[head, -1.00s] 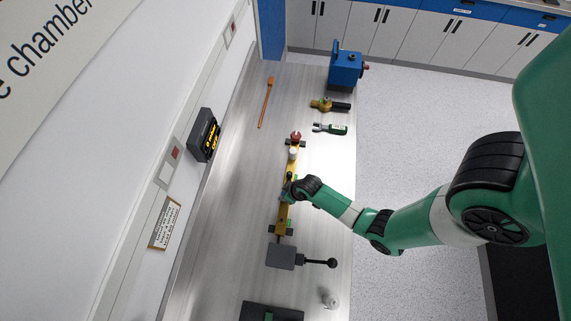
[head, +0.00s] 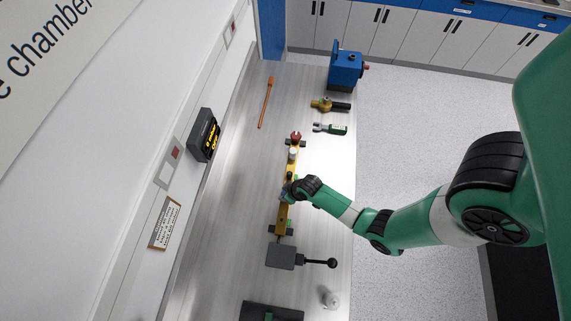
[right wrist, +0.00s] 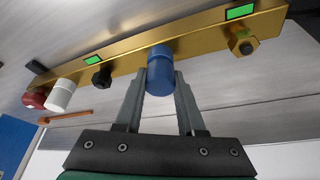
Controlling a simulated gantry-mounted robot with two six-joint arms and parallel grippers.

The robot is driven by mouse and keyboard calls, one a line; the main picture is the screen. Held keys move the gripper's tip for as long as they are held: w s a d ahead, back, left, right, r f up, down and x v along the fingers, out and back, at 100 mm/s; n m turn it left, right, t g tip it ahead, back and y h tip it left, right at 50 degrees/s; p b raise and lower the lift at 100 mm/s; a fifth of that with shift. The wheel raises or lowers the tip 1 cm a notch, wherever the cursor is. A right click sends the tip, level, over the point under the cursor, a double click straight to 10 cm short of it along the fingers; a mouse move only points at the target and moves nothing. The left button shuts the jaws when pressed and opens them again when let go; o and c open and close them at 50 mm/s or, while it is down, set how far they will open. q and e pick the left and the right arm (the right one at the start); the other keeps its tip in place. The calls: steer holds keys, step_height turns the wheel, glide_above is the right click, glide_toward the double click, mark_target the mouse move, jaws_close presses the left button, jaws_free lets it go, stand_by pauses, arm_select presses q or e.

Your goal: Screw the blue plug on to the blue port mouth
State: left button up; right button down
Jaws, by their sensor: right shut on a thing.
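The blue plug (right wrist: 160,72) is a short blue cylinder between the two fingers of my right gripper (right wrist: 160,88) in the right wrist view. The gripper is shut on it. The plug's far end is up against the brass manifold bar (right wrist: 205,46). The blue port mouth is hidden behind the plug, so I cannot tell how far the plug is on. In the head view my right gripper (head: 286,195) is over the middle of the bar (head: 282,214) and hides the plug. My left gripper is not in view.
Along the bar are a white cap (right wrist: 61,95), a red cap (right wrist: 35,98), a black fitting (right wrist: 102,78) and a brass fitting with a dark tip (right wrist: 244,44). A grey block with a black-knobbed lever (head: 281,256) lies near the bar's lower end.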

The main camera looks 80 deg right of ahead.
stand_by(0.4)
steer(key=m+h, duration=0.1)
steer(key=m, duration=0.3)
steer(key=shift+w+r+g+p, duration=0.1)
steer(key=shift+g+p, duration=0.2)
steer(key=shift+g, duration=0.1)
steer(key=m+h+p, duration=0.1)
steer(key=m, duration=0.1)
steer(key=shift+r+m+g+p, duration=0.15)
steer(key=shift+m+g+p, duration=0.15)
steer(key=shift+g+p, duration=0.1)
steer(key=shift+m, duration=0.6)
steer(key=shift+f, duration=0.25)
steer(key=shift+c, duration=0.6)
jaws_free()
